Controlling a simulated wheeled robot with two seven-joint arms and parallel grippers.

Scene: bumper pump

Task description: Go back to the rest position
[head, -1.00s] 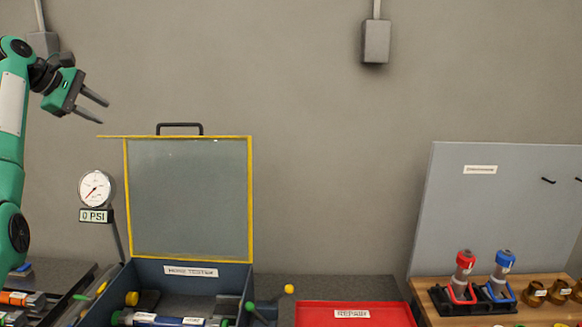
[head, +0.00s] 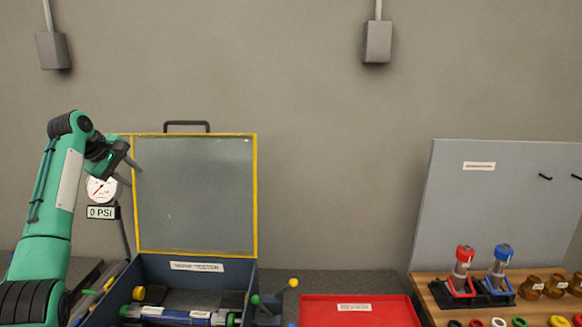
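My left gripper (head: 128,172) is at the left of the head view, in front of the gauge and beside the left edge of the raised lid. Its two dark fingers are apart, with nothing seen between them. My green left arm rises from the lower left corner and bends over at the top. My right gripper does not show in the head view.
A blue hose tester case (head: 197,267) stands open, its yellow-framed lid (head: 195,195) upright and a hose (head: 178,316) inside. The gauge display (head: 102,212) reads 0 PSI. A red repair tray (head: 388,313), a wooden board (head: 432,304) and a grey panel (head: 452,215) are to the right.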

